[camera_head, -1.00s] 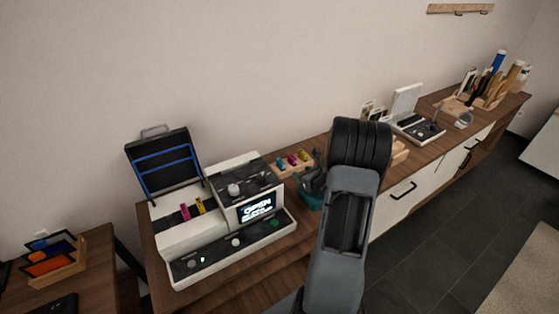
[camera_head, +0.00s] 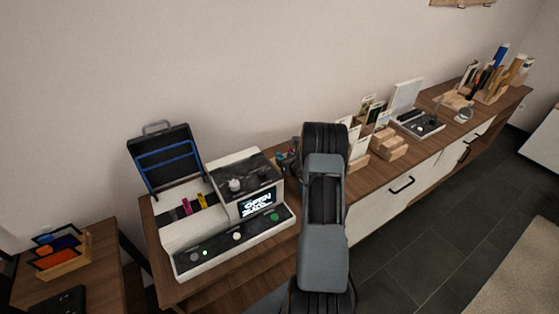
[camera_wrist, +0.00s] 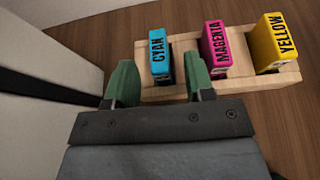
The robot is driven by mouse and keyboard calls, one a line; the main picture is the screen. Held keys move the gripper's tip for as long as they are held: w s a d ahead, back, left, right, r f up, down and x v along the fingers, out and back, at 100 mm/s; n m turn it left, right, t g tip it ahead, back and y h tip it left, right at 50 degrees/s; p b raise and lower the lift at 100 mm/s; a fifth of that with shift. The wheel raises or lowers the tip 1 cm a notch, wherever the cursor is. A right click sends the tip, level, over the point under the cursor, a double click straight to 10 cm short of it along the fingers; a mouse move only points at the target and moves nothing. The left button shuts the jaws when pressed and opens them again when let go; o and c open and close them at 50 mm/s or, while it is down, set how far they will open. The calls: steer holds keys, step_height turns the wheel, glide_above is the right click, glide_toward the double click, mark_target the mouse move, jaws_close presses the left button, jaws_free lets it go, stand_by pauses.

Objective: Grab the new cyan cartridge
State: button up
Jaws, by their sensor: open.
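The cyan cartridge (camera_wrist: 161,57), labelled CYAN, stands in the left slot of a light wooden holder (camera_wrist: 187,91) in the wrist view. My gripper (camera_wrist: 159,80) is open and empty, its two green fingers on either side of the cyan cartridge's near end as seen from above. The right finger is close to the cartridge; I cannot tell whether it touches. The magenta cartridge (camera_wrist: 217,48) and the yellow cartridge (camera_wrist: 274,45) stand to the right in the same holder. In the head view my arm hides most of the holder and the gripper.
The white printer (camera_head: 235,218) has its lid up and its screen reads OPEN; magenta and yellow cartridges sit in it. A white wall of something (camera_wrist: 55,45) rises left of the holder. Wooden blocks and card holders (camera_head: 388,147) stand right of my arm on the wooden counter.

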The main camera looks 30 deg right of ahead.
steer(key=shift+x, duration=0.8)
jaws_close()
steer(key=shift+r, duration=0.1)
